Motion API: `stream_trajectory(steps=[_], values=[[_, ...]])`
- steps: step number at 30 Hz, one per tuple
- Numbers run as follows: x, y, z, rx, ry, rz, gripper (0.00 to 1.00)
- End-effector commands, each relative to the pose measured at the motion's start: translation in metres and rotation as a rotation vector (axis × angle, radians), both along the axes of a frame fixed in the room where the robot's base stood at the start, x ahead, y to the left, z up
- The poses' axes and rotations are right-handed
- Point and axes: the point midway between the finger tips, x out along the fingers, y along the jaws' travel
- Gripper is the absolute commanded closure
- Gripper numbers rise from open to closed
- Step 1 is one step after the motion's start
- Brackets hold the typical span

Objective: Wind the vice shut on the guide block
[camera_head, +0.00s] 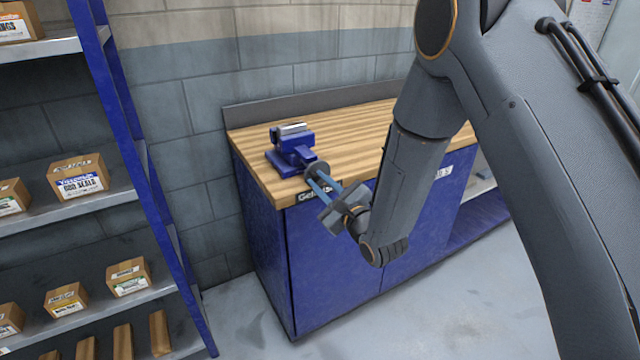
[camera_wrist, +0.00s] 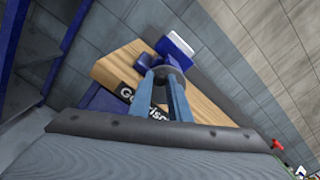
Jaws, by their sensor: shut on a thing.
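The blue vice (camera_head: 292,152) is on the wooden bench top near its left front corner; it also shows in the wrist view (camera_wrist: 148,61). A pale silver piece (camera_head: 292,129) lies across its top; I cannot tell whether this is the guide block or part of the jaws. The vice's round dark handle end (camera_head: 317,169) faces me at the bench's front edge, and it shows in the wrist view (camera_wrist: 170,74). My gripper (camera_head: 314,180) has its two blue fingers shut on this handle. The fingertips' contact is partly hidden by the dark disc.
The bench top (camera_head: 375,130) is bare right of the vice, with a blue cabinet (camera_head: 340,260) below. A blue-framed shelf rack (camera_head: 130,150) with several cardboard boxes stands at the left. A block wall is behind; the grey floor in front is clear.

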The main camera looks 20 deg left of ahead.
Motion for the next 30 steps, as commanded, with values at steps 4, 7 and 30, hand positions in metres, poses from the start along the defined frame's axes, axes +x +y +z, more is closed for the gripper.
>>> stream_trajectory(steps=[4, 7, 30], values=[[0.0011, 0.0001, 0.0016, 0.001, -0.005, -0.001, 1.00], [0.0014, -0.0003, 0.0028, 0.019, 0.016, -0.001, 1.00], [0.0016, -0.0010, 0.0026, 0.037, 0.041, 0.000, 0.69]])
